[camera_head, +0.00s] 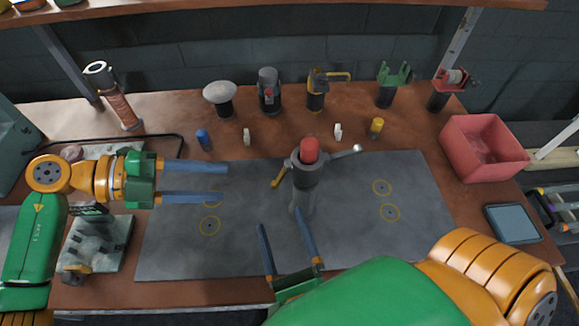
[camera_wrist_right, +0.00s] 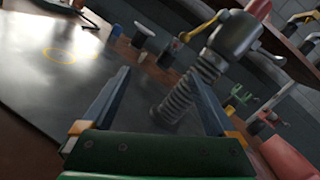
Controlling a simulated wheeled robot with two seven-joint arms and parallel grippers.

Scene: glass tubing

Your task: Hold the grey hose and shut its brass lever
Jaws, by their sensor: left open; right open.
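The grey hose (camera_head: 302,196) stands upright on the grey mat, with a dark grey head and a red cap on top. In the right wrist view its ribbed body (camera_wrist_right: 188,92) shows beyond the fingers. The brass lever (camera_head: 278,179) sticks out from the left of the head and slants downward; it also shows in the right wrist view (camera_wrist_right: 199,27). My left gripper (camera_head: 228,183) is open and empty, left of the hose, pointing at it. My right gripper (camera_head: 281,218) is open, just in front of the hose, its fingers pointing toward it; I see no contact.
Several tools and small coloured pegs stand along the back. A red bin (camera_head: 483,148) is at the right. A fixture plate (camera_head: 97,243) lies at the left. The mat (camera_head: 345,235) is otherwise bare.

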